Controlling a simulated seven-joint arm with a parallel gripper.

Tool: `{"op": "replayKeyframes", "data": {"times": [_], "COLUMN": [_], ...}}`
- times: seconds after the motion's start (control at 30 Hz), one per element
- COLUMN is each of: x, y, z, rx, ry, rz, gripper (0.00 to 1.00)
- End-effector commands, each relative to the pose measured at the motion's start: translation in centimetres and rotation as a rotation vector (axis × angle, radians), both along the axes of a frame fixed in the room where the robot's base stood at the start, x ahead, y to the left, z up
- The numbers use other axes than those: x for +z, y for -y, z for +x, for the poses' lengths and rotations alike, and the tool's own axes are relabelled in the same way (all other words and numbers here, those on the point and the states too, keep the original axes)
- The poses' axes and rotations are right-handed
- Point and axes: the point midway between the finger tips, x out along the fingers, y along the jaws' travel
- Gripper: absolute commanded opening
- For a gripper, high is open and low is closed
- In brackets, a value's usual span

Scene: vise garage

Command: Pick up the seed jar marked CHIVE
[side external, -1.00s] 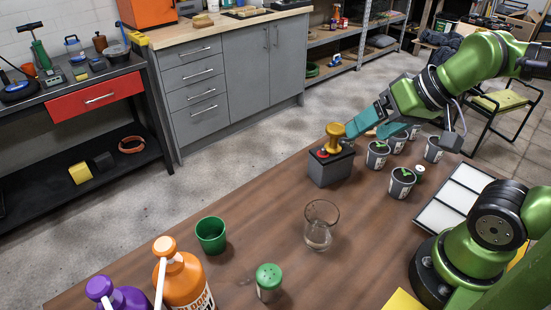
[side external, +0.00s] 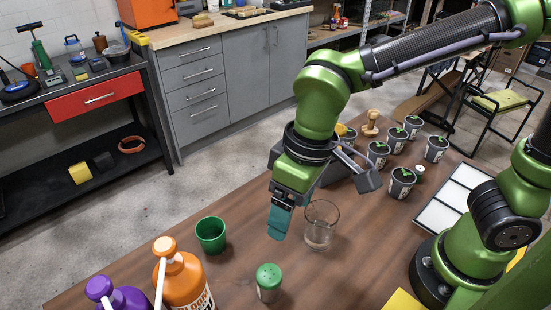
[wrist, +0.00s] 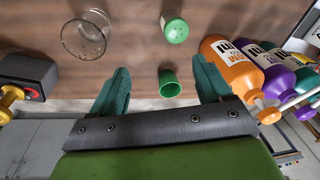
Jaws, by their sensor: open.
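A small clear jar with a green, holed lid (side external: 269,275) stands upright near the front of the wooden table. Its lid also shows at the top middle of the wrist view (wrist: 175,30). No CHIVE marking is readable on it. My gripper (side external: 280,222) hangs above the table, pointing down, behind the green-lidded jar in the side view. In the wrist view my gripper (wrist: 162,70) has its two teal fingers wide apart with nothing between their tips. The jar is apart from the fingers, beyond their tips in that view.
An empty glass (side external: 320,226) stands beside my gripper, and a green cup (side external: 211,235) stands left of it. Orange (side external: 184,281) and purple (side external: 122,297) bottles are at front left. A dark box (wrist: 28,75) and several potted seedlings (side external: 402,183) are farther back.

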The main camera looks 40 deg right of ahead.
Motion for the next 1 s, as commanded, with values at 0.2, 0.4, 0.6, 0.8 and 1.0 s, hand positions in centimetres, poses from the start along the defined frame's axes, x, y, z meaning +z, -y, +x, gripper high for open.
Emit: {"op": "replayKeyframes", "data": {"times": [0.2,0.4,0.6,0.8,1.0], "x": [-1.7,-2.1,-6.4,-10.5,-12.4], "y": [-5.3,-5.1,-5.0,-5.0,-5.0], "z": [-0.9,-0.6,-0.6,-0.6,-0.5], "rx": [0.109,0.071,0.072,0.07,0.07], "ry": [-0.061,-0.068,-0.069,-0.069,-0.066], "rz": [-0.127,-0.151,-0.151,-0.15,-0.147], "gripper": [0.78,0.78,0.78,0.78,0.78]}}
